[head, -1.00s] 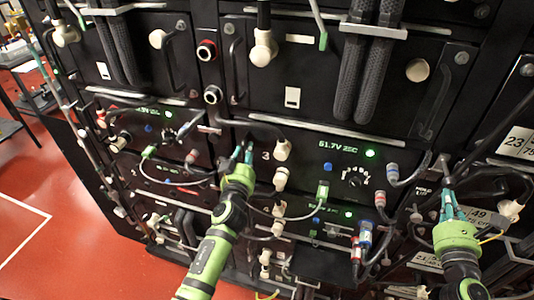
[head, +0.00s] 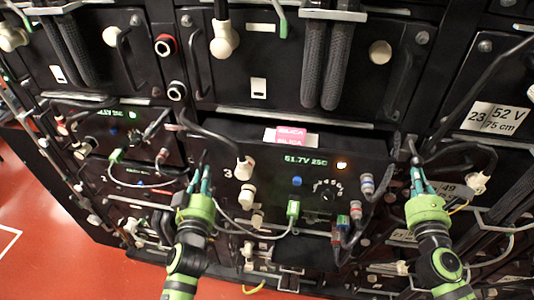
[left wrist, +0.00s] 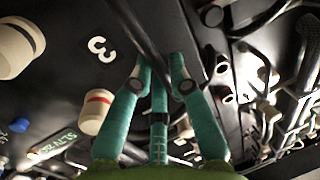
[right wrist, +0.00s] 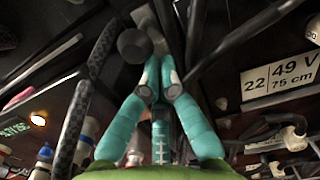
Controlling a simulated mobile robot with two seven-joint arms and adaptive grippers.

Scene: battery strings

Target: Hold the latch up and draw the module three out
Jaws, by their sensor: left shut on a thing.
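Module three (head: 325,172) has a black front with a "3", a lit "51.7V 25C" display and an orange light. It stands forward of its bay, with part of its top and a pink-white label (head: 290,135) showing. My left gripper (head: 203,168) is shut on the black bar handle (left wrist: 140,30) at the module's left edge. My right gripper (head: 415,168) has its fingertips together at the small dark latch (head: 412,143) by the module's upper right corner. The latch's round knob (left wrist: 97,48) is not clear in the left wrist view; the right wrist view shows a dark knob (right wrist: 133,45) beside the fingertips.
Cables with a green plug (head: 293,209) and grey plugs (head: 367,184) hang on the module's front. Neighbouring modules crowd both sides. Red floor (head: 60,245) is open at lower left.

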